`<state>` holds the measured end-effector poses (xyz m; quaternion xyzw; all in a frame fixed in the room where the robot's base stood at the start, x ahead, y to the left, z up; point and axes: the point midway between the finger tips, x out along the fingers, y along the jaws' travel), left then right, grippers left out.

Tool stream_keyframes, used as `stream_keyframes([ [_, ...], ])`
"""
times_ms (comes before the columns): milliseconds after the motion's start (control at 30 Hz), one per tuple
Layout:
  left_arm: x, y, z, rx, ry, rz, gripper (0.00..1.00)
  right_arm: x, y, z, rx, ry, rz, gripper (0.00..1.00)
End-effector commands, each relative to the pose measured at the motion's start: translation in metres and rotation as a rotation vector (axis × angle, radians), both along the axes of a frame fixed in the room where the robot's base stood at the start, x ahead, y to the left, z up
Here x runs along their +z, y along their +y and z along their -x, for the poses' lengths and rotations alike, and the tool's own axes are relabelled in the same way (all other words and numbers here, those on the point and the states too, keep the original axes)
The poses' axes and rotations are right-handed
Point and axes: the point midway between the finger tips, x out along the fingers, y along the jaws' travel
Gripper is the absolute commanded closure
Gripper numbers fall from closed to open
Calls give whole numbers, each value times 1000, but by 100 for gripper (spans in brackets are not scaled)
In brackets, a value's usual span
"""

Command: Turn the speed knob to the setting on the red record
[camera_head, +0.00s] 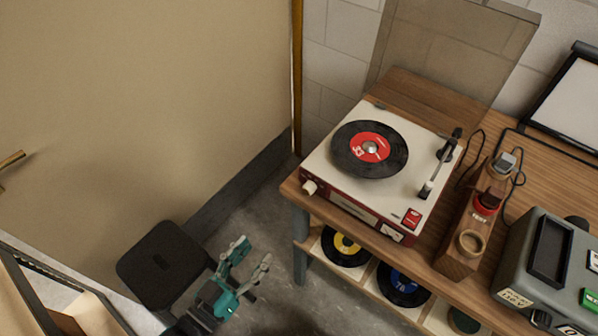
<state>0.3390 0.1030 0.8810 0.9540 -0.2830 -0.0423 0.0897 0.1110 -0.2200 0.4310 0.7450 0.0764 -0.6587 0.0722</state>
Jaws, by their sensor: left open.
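The record player (319,168) sits on the wooden table, with a cream top and a dark red front. A black record (343,163) with a red label (362,148) lies on its platter; the label appears to read 33. The speed knob seems to be the cream knob (310,187) at the left end of the front; its pointer setting is too small to read. My left gripper (252,262) is low at the bottom, over the floor, left of and apart from the player. It is open and empty. My right gripper is not in view.
The wooden table (415,95) also holds a wooden stand (461,262) and a grey device (510,272) at right. A shelf below holds records with yellow (346,243) and blue (403,282) labels. A black stool-like object (163,262) is near my gripper. A door (150,110) fills the left.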

Motion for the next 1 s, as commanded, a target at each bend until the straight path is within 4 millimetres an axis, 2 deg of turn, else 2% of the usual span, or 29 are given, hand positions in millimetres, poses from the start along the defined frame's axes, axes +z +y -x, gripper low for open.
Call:
stream_keyframes([
  [67,12,-4,1,-9,-16,19,52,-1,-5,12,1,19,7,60],
  [167,15,-9,-6,-10,-22,23,52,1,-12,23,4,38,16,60],
  [367,16,-28,-37,-9,-24,22,52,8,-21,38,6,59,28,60],
  [533,16,-50,-68,-9,-23,22,52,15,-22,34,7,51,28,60],
  [800,15,-81,-115,-8,-22,20,52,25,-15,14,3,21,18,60],
  [1000,13,-95,-137,-9,-21,20,52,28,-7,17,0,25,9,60],
])
